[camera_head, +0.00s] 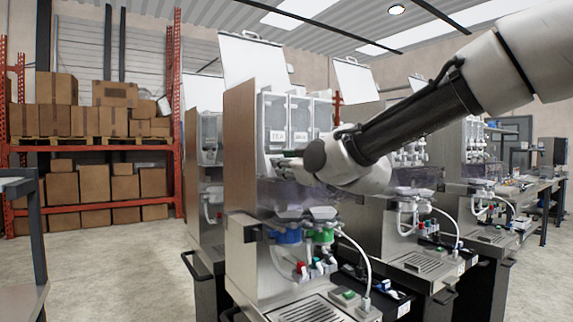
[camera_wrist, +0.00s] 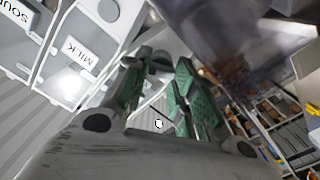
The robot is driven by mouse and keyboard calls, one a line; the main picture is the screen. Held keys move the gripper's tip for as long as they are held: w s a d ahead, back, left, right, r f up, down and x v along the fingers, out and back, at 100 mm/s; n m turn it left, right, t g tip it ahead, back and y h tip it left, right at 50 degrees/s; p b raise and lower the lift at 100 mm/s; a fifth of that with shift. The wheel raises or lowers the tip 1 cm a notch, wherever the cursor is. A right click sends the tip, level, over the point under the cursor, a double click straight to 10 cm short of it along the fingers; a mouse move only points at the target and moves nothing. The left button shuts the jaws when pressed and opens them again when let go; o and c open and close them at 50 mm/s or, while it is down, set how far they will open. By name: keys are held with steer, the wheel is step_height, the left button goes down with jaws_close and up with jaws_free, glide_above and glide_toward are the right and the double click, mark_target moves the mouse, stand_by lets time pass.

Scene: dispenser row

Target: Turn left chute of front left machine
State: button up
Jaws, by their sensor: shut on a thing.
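The front left machine (camera_head: 240,150) has a brown side panel and clear canisters (camera_head: 275,115), the left one marked TEA. My gripper (camera_head: 288,163) reaches in from the right, in front of the canisters' lower part. In the wrist view its green-padded fingers (camera_wrist: 160,85) are shut on a small grey piece (camera_wrist: 162,57) between their tips, which looks like a chute. Which way the chute points is hard to tell. In the head view my wrist and fingers hide most of the chute area. A canister marked MILK (camera_wrist: 85,50) is close by in the wrist view.
A purplish clear cover (camera_head: 275,197) lies just below my gripper. Blue (camera_head: 287,236) and green (camera_head: 320,237) parts sit under it, above a drip tray (camera_head: 308,309). More machines stand behind and to the right. Shelves with boxes (camera_head: 75,120) are at the left.

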steer(key=m, duration=1.1)
steer(key=shift+w+d, duration=0.15)
steer(key=shift+m, duration=0.3)
steer(key=o, duration=0.8)
steer(key=shift+c, duration=0.2)
steer(key=v, duration=1.2)
